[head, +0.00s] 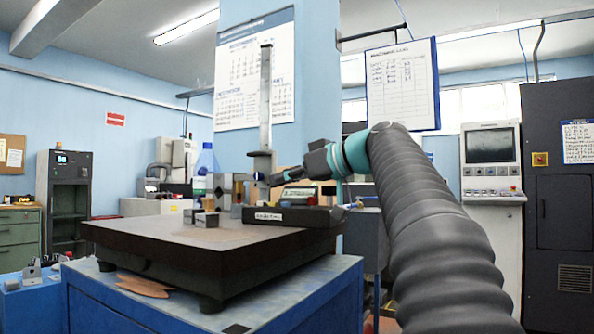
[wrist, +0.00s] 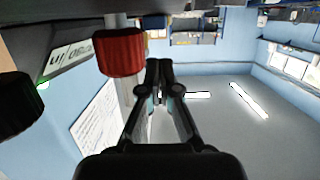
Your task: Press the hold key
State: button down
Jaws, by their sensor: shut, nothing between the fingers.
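My gripper (head: 278,179) is shut and empty, reaching left over the dark bench plate toward a grey upright stand. In the wrist view its closed fingertips (wrist: 159,72) point away from the camera, with a red cylindrical part (wrist: 120,52) beside them on the left. A small instrument with a green face (head: 299,193) sits just below the gripper in the head view. The wrist view shows a dark housing with a white lettered label (wrist: 72,60) and a small green light. I cannot make out the hold key in either view, nor tell whether the fingertips touch anything.
The dark surface plate (head: 190,236) rests on a blue cabinet (head: 310,300). The stand's column (head: 265,100) rises behind the gripper. A black knob-like part (wrist: 18,105) is at the wrist view's left edge.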

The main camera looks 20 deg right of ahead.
aim_at(283, 204)
jog(key=shift+s+f+b, duration=0.1)
jog(key=shift+f+b, duration=0.2)
jog(key=shift+f, duration=1.05)
jog(key=shift+d+f+b, duration=0.1)
jog(key=shift+f+b, duration=0.9)
jog(key=shift+f, duration=0.2)
notch_tip(283, 204, up, 5)
jog(key=p, duration=0.3)
jog(key=shift+p, duration=0.4)
jog(key=v, duration=1)
jog(key=shift+s+r, duration=0.15)
jog(key=shift+r, duration=0.1)
